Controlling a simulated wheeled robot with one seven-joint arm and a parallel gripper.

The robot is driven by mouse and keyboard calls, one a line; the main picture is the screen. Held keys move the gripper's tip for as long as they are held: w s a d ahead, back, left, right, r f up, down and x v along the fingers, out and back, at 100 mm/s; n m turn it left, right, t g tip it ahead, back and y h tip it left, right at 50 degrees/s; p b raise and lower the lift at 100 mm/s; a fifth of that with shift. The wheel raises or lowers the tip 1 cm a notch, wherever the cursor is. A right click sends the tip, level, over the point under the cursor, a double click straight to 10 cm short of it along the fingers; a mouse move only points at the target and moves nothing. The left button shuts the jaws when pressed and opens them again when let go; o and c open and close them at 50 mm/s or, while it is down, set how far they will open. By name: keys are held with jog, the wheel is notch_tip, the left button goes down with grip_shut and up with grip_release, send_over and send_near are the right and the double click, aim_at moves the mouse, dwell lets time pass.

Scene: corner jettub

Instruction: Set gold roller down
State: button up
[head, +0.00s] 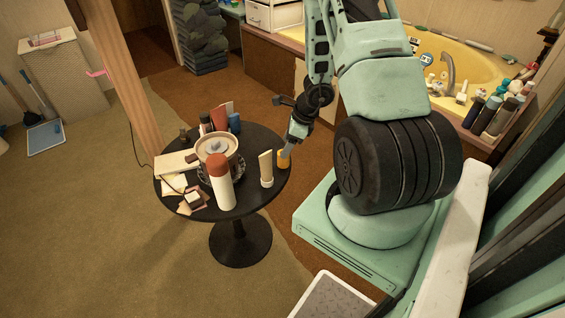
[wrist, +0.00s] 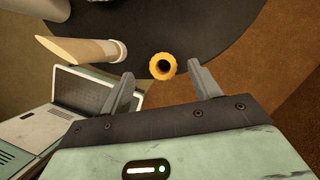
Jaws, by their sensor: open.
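The gold roller (wrist: 162,66) stands upright near the edge of the round black table (wrist: 215,30), seen from above in the wrist view. In the head view the gold roller (head: 284,160) shows as a small orange-yellow piece at the table's right edge, just below my gripper (head: 287,152). In the wrist view my gripper (wrist: 162,85) is open, with one finger on each side of the roller and a gap visible on both sides. The roller's lower part is hidden in the wrist view.
A cream tube on a base (head: 266,168) stands just left of the roller. A white bottle with a red-brown cap (head: 222,185), a round tub (head: 217,147) and several small items crowd the table's left and middle. The yellow bathtub (head: 470,75) is at the back right.

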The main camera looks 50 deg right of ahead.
jog(key=shift+s+d+b+x, duration=0.1)
jog(key=shift+d+b+x, duration=0.1)
jog(key=shift+x, duration=1.6)
jog(key=shift+s+d+b+x, duration=0.1)
jog(key=shift+d+b+x, duration=0.1)
jog(key=shift+x, duration=1.6)
jog(key=c, duration=1.1)
